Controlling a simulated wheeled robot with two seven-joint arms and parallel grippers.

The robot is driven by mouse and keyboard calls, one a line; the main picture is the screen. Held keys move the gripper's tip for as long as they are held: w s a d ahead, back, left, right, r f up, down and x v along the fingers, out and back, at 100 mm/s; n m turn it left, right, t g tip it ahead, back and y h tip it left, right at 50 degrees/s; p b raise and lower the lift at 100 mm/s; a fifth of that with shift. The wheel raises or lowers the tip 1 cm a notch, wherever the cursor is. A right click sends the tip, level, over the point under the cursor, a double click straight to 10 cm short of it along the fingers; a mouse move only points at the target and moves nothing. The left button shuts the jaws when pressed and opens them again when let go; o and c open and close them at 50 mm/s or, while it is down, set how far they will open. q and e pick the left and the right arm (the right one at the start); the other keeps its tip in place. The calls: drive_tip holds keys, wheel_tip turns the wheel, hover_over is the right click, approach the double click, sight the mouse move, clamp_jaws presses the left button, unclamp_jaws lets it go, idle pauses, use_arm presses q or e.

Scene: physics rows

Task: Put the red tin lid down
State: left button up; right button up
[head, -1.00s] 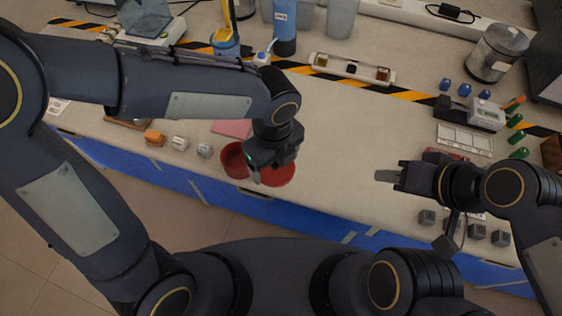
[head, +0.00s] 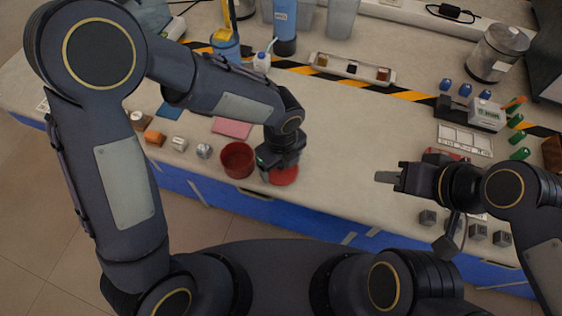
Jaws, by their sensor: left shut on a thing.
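The red tin lid (head: 286,176) is a flat red disc near the front edge of the table. My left gripper (head: 272,172) is shut on it, with the wrist above and partly hiding it. I cannot tell whether the lid touches the table top. An open red tin (head: 237,160) stands upright just left of the lid. My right gripper (head: 388,177) is over the table's right part, away from the lid. Its fingers point left, and I cannot tell whether they are apart.
A pink pad (head: 232,128) lies behind the tin. Small grey, white and orange blocks (head: 155,138) lie left. A white tray (head: 352,70) lies at the back by the striped tape. Grey blocks (head: 478,232) lie front right. The table's middle (head: 345,130) is clear.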

use_arm(q)
drive_tip(key=shift+f, duration=0.25)
drive_tip(key=o, duration=0.9)
drive_tip(key=shift+r, duration=0.1)
wheel_tip(320, 180, up, 12)
drive_tip(key=shift+r+p, duration=0.2)
drive_tip(key=shift+p, duration=0.35)
drive_tip(key=s+a+r+n+t+h, duration=0.1)
drive_tip(key=s+a+r+n, duration=0.1)
drive_tip(key=a+n, duration=0.5)
drive_tip(key=s+a+r+n+t+h, duration=0.1)
drive_tip(key=a+r+n, duration=0.2)
drive_tip(key=a+n, duration=0.3)
drive_tip(key=s+a+n+t, duration=0.1)
drive_tip(key=s+a+n, duration=0.1)
drive_tip(key=n, duration=0.3)
drive_tip(key=s+a+n+t+h, duration=0.1)
drive_tip(key=s+a+n, duration=0.2)
drive_tip(key=n, duration=0.3)
drive_tip(key=s+a+n+t, duration=0.1)
drive_tip(key=s+a+n, duration=0.1)
drive_tip(key=n, duration=0.4)
drive_tip(key=shift+s+a+f+t+h, duration=0.1)
drive_tip(key=shift+s+a+t+h, duration=0.1)
drive_tip(key=shift+s, duration=0.25)
drive_tip(key=shift+s+a+t+h, duration=0.1)
drive_tip(key=shift+s+h, duration=0.1)
drive_tip(key=shift+s, duration=0.2)
